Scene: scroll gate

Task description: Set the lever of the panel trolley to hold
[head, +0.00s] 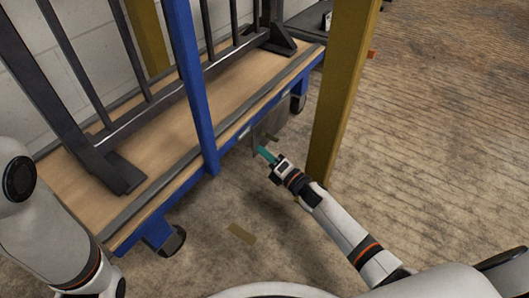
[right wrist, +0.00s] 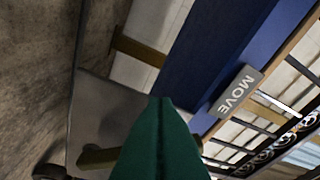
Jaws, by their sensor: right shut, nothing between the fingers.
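The panel trolley (head: 228,88) has a wooden deck and a blue frame. A grey plate (head: 257,139) hangs below its near side rail; it also shows in the right wrist view (right wrist: 105,110). An olive bar (right wrist: 98,157), possibly the lever, is at this plate, partly hidden behind my fingers. A second brownish bar (right wrist: 140,48) shows farther up. A grey label reading MOVE (right wrist: 235,90) is on the blue rail. My right gripper (head: 264,153), with green fingers, is shut and empty close to the plate; contact cannot be told. My left gripper is out of view.
A blue post (head: 190,75) rises in front of the deck. A yellow post (head: 340,95) stands just right of my right gripper. Dark rack bars (head: 70,120) stand on the deck.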

